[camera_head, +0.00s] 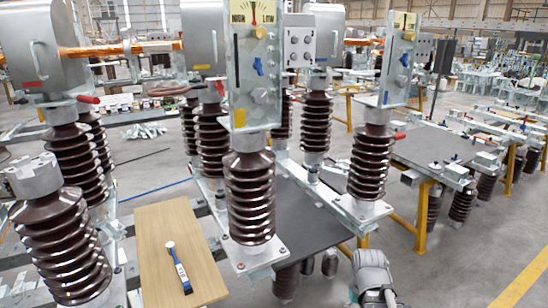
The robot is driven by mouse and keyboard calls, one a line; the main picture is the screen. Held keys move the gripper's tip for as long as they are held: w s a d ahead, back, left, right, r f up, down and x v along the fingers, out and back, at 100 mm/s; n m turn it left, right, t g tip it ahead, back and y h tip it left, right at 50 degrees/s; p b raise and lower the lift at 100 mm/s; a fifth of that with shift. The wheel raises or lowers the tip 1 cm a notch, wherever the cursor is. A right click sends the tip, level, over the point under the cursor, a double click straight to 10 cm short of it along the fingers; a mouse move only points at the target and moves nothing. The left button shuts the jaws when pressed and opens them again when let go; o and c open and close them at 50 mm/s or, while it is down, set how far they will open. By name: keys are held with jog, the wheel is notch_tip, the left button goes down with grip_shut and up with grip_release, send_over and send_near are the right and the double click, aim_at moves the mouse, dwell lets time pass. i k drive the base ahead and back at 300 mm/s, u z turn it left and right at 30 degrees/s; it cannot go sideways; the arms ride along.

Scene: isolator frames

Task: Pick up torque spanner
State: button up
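The torque spanner (180,272) lies on a light wooden board (160,226) at the lower left. It has a round pale head at the far end, a thin shaft with a blue part, and a dark handle end toward me. It lies slightly slanted, and nothing covers it. The grey-white end part of my arm shows at the bottom edge, right of centre, well to the right of the spanner and apart from it. The fingers of my gripper cannot be made out there.
Tall brown ribbed insulators (250,197) stand close around the board on metal frames. A box with a HIGH/LOW dial (254,65) tops the front one. A dark grey panel (310,222) lies right of the board. Open grey floor (460,262) is at the lower right.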

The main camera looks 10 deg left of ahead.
aim_at(170, 247)
jog(key=u, duration=1.35)
